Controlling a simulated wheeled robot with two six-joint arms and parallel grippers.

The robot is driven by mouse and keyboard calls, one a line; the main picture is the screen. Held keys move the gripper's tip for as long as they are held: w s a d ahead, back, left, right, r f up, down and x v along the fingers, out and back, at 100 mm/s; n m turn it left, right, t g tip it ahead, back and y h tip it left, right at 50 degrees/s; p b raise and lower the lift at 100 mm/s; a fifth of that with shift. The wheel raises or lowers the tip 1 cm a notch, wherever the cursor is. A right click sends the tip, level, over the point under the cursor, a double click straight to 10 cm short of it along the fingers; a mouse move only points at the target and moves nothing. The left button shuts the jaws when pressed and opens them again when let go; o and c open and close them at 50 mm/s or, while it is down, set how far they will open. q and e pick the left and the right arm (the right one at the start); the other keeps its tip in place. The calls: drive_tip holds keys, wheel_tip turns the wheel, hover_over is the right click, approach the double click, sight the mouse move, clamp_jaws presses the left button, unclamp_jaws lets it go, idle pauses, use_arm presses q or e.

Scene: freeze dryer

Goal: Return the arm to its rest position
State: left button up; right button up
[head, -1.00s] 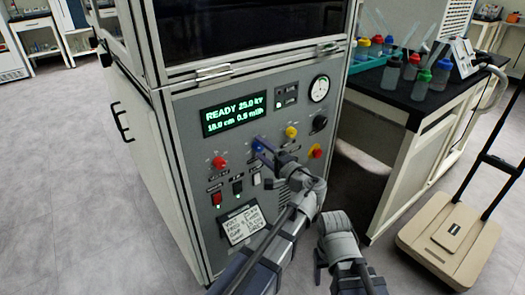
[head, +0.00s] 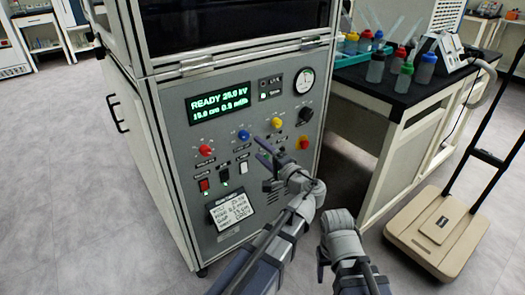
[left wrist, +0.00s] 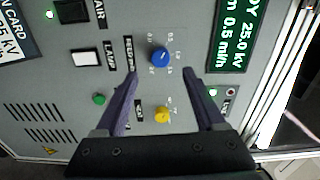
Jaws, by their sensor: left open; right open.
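My left gripper (head: 262,149) is open and empty in front of the freeze dryer's grey control panel (head: 180,140). In the head view its fingertips appear just below and right of the blue knob (head: 243,135). In the left wrist view its two fingers (left wrist: 160,72) are spread wide, with the blue knob (left wrist: 159,56) and the yellow knob (left wrist: 162,114) showing in the gap between them. No contact with a knob is visible.
The panel also carries a green lit display (head: 221,104), a red knob (head: 206,151), a dial gauge (head: 304,81) and a card (head: 231,209). A black-topped bench (head: 385,88) with bottles stands right. A beige platform cart (head: 435,228) stands on the floor further right.

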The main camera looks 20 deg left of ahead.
use_arm(q)
drive_tip(key=s+a+f+n+g+h, duration=0.1)
drive_tip(key=s+f+n+g+h, duration=0.25)
drive_tip(key=s+f, duration=0.4)
drive_tip(key=s+a+f+n+g+h, duration=0.2)
drive_tip(key=s+f+g+h, duration=0.25)
drive_tip(key=f, duration=0.65)
drive_tip(key=s+d+f+m+g+h+p, duration=0.1)
drive_tip(key=s+d+g+h, duration=0.1)
drive_tip(key=s+d, duration=0.5)
drive_tip(key=s+d+m+g+h+p, duration=0.1)
drive_tip(key=s+d+m+h, duration=0.15)
drive_tip(key=d, duration=0.85)
wheel_tip(320, 180, up, 38)
drive_tip(key=n+p, duration=0.1)
drive_tip(key=p, duration=3.7)
drive_tip(key=shift+s+a+f, duration=0.15)
drive_tip(key=shift+a, duration=0.15)
drive_tip(key=shift+h, duration=0.25)
